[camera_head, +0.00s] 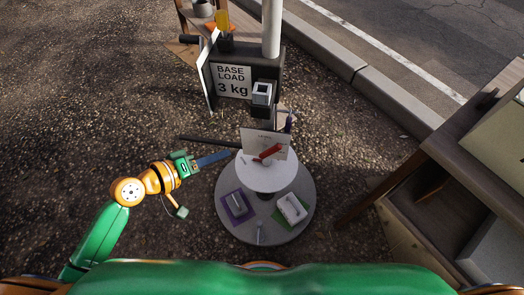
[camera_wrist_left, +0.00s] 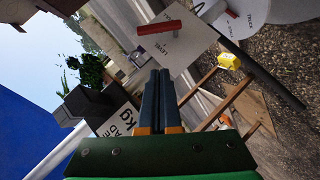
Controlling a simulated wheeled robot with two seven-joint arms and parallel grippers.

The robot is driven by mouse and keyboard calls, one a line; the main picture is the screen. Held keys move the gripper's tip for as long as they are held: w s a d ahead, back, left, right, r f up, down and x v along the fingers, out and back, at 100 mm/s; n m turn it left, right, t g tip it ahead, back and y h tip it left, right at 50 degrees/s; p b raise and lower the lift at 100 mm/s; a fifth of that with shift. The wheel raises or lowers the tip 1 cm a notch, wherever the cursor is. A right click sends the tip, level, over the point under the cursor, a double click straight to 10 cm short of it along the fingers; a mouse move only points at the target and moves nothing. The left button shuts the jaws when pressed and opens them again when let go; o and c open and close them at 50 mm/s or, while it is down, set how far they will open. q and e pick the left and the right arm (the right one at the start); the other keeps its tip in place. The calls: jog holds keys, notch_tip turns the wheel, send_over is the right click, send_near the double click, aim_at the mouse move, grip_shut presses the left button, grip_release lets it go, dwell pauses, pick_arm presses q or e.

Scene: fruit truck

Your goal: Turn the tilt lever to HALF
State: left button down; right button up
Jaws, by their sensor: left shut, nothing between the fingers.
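The tilt lever is a red bar (camera_head: 268,152) in front of a white upright panel (camera_head: 280,140) above a round white disc (camera_head: 268,181). In the head view the lever slants, its right end higher. It also shows in the left wrist view (camera_wrist_left: 158,28), across the panel's face (camera_wrist_left: 178,55). My right gripper is out of view.
The disc stands above a round grey base (camera_head: 228,224) with purple (camera_head: 232,214) and green (camera_head: 281,221) pads. A dark bar (camera_head: 205,141) runs left behind my left fingers. Behind stands a post with a "BASE LOAD 3 kg" sign (camera_head: 233,82). A wooden table (camera_head: 450,150) is right.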

pick_arm(q)
jog(key=s+d+b+x, duration=0.1)
jog(key=s+d+x, duration=0.1)
jog(key=x, duration=1)
jog(key=shift+w+d+f+n, duration=0.15)
jog(key=shift+d+f+n, duration=0.05)
jog(key=shift+n, duration=0.1)
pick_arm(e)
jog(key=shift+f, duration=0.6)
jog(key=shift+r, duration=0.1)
